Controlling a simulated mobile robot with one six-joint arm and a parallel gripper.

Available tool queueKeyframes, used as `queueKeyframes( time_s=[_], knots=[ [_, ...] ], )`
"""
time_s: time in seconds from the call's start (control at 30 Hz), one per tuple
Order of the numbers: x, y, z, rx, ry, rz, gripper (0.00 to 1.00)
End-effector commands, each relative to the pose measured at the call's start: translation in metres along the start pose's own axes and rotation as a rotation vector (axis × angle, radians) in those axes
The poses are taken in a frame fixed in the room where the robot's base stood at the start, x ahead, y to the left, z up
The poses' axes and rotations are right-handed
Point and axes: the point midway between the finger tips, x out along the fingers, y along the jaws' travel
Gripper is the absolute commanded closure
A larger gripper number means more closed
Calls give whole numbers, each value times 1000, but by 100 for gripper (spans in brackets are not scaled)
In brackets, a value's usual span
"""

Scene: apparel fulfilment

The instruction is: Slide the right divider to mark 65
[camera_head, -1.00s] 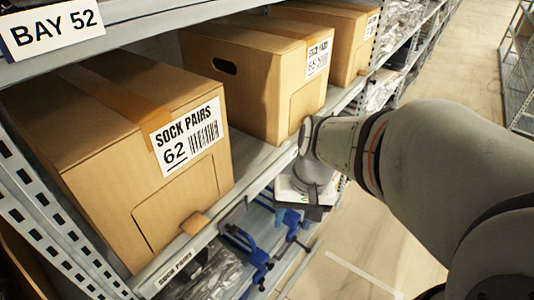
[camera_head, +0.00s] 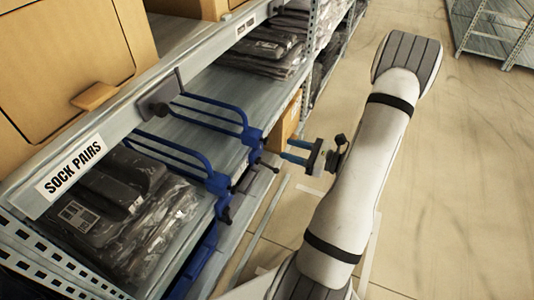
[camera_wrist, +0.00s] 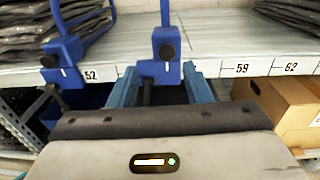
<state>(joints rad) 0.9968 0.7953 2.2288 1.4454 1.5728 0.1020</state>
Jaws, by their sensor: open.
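Two blue wire dividers stand on the shelf. My gripper (camera_head: 285,150) is open and empty, just in front of the right divider. In the wrist view its blue fingers (camera_wrist: 160,84) lie on either side of that clamp's lower part.
Dark bagged packs (camera_head: 110,200) fill the space left of the left divider. More packs (camera_head: 262,50) lie farther right on the shelf. The shelf between is bare. A cardboard box (camera_wrist: 285,105) stands below the shelf edge at right. The aisle floor (camera_head: 450,180) is clear.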

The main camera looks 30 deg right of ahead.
Motion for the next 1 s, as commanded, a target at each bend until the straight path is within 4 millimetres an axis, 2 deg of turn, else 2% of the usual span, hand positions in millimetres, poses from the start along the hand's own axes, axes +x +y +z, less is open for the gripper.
queueKeyframes(
  time_s=[0.03,0.17,0.4,0.6,0.97,1.0],
  knots=[
    [-3,-4,-7,10,-9,-22,55],
    [5,-7,-9,16,-15,-37,55],
    [44,-7,-8,14,-13,-33,55],
    [66,-8,-7,15,-12,-35,55],
    [72,-9,-6,15,-12,-37,55],
    [72,-9,-6,15,-12,-37,58]
  ],
)
